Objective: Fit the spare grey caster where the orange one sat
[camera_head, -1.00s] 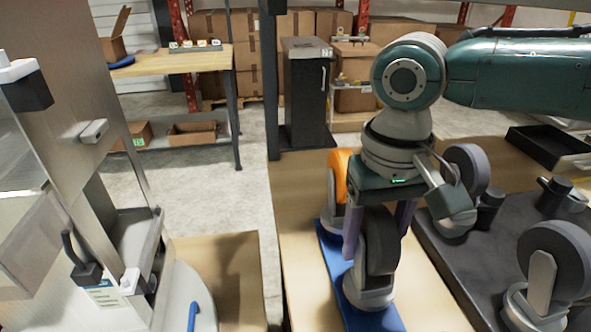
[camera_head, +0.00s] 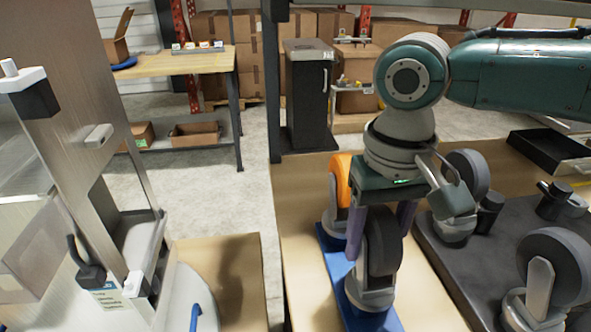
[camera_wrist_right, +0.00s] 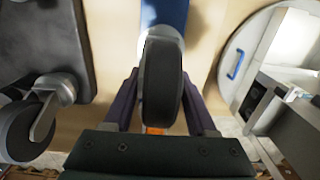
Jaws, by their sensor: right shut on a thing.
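A blue strip (camera_head: 388,322) lies on the wooden bench. An orange caster (camera_head: 343,180) stands at its far end, partly behind my right gripper. My right gripper (camera_head: 381,232) points down and is shut on the dark wheel of a grey caster (camera_head: 383,255). This caster is upright, its light base over the near part of the strip; I cannot tell whether it touches. The wrist view shows the held grey caster (camera_wrist_right: 161,85) between the two purple fingers (camera_wrist_right: 160,108), with a bit of orange (camera_wrist_right: 155,130) beyond. My left gripper is not in view.
A dark slab (camera_head: 450,262) right of the strip bears another grey caster (camera_head: 466,175), one at the front right (camera_head: 556,265), and black knobs (camera_head: 490,212). A steel machine (camera_head: 100,180) stands at left. A floor gap separates the benches. A black tray (camera_head: 550,152) lies behind.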

